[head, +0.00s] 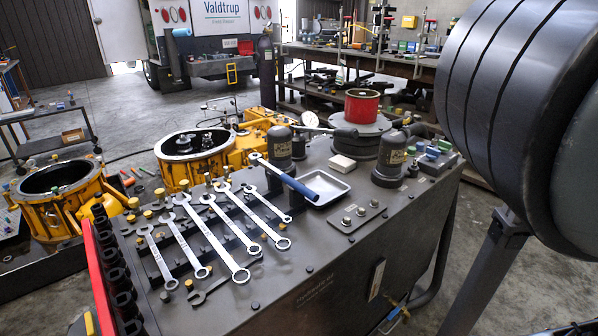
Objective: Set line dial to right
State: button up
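I cannot make out a thing that is clearly the line dial. A small round white-faced gauge (309,119) stands on the dark workbench (285,290), behind the wrenches; its reading is too small to tell. My gripper is not in view.
Several wrenches (212,238) lie on the bench top beside a blue-handled tool (287,180) and a metal tray (325,187). A red spool (361,106) stands at the back. Yellow housings (60,209) stand at left. Large black cylindrical parts block the right side.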

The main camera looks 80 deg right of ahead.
aim_at(432, 154)
jog(key=z, duration=2.85)
